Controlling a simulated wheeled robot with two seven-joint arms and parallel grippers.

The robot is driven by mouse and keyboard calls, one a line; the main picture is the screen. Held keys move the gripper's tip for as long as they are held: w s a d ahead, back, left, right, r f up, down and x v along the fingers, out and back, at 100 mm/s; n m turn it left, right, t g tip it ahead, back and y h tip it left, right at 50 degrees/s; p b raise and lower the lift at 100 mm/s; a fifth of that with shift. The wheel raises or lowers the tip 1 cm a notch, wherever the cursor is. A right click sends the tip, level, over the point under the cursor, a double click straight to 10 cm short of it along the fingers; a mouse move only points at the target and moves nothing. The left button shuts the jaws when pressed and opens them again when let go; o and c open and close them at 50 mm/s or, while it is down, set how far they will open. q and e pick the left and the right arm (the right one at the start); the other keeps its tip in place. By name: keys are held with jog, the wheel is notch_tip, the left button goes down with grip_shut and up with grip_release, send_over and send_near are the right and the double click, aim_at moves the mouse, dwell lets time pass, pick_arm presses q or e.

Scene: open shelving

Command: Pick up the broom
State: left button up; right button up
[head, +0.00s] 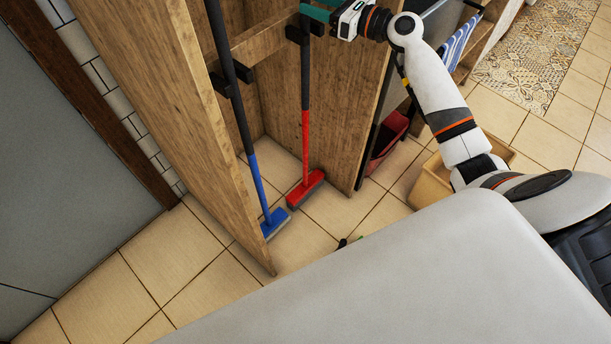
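A broom with a red head (305,190) and a black and red handle stands upright in the wooden shelving bay, its head on the tiled floor. A second broom with a blue head (275,222) and a black and blue handle stands to its left, leaning. My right gripper (316,12) is at the top edge, at the upper part of the red broom's handle. Its teal fingers reach across by the handle, partly cut off by the picture edge. I cannot tell whether they are closed on it. My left gripper is out of view.
A wooden panel (175,110) stands left of the brooms, and a wooden rail with black holders (300,35) crosses behind the handles. A red bin (388,143) and a tan container (432,182) are to the right. Tiled floor is clear at lower left.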

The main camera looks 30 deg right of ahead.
aim_at(306, 0)
jog(key=x, duration=0.3)
jog(key=shift+w+a+f, duration=0.1)
jog(key=shift+w+a, duration=0.05)
jog(key=shift+w, duration=0.05)
jog(key=shift+c, duration=0.4)
jog(key=c, duration=0.9)
grip_shut()
